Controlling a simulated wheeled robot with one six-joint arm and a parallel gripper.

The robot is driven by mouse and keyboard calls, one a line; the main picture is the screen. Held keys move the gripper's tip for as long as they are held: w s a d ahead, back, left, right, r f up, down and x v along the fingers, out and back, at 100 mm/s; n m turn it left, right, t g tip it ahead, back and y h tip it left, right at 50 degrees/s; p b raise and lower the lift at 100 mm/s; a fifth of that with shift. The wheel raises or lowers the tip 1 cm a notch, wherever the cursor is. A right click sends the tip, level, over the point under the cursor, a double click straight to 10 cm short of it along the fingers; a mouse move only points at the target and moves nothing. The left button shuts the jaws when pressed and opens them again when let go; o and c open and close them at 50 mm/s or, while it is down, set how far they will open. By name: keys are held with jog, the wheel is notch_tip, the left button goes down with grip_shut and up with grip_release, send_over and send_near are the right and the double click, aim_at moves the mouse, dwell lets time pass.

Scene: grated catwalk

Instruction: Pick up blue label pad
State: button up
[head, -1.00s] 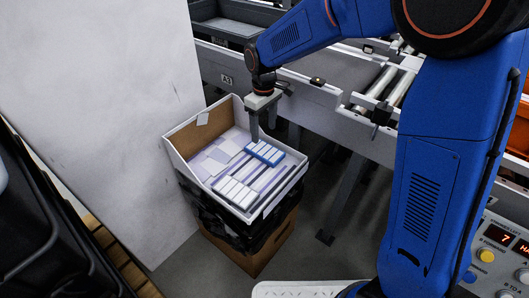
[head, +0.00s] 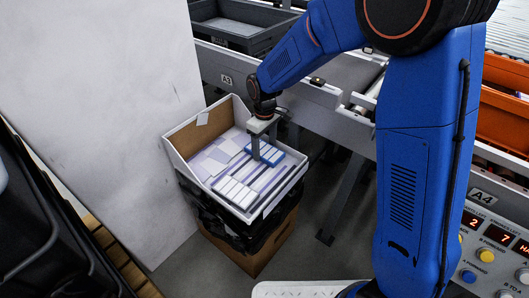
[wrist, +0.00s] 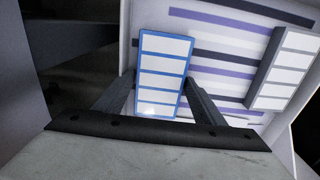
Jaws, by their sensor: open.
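The blue label pad (head: 268,151) lies in the open white-edged box, near its right side. In the wrist view the pad (wrist: 163,62) shows white labels in a blue frame. My gripper (head: 255,156) is open and points down at the pad. In the wrist view my gripper's two fingers (wrist: 158,90) stand on either side of the pad's near part, with the pad between them. I cannot tell whether the fingers touch it. The far part of the pad is clear of the fingers.
The box (head: 176,161) also holds a white label pad (head: 235,193), seen in the wrist view (wrist: 285,70) to the right, and loose pale sheets (head: 213,158). The box's walls surround the pads. A conveyor frame (head: 300,86) runs behind, and a white panel (head: 100,90) stands left.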

aim_at(265, 150)
jog(key=c, duration=0.8)
notch_tip(265, 150, up, 10)
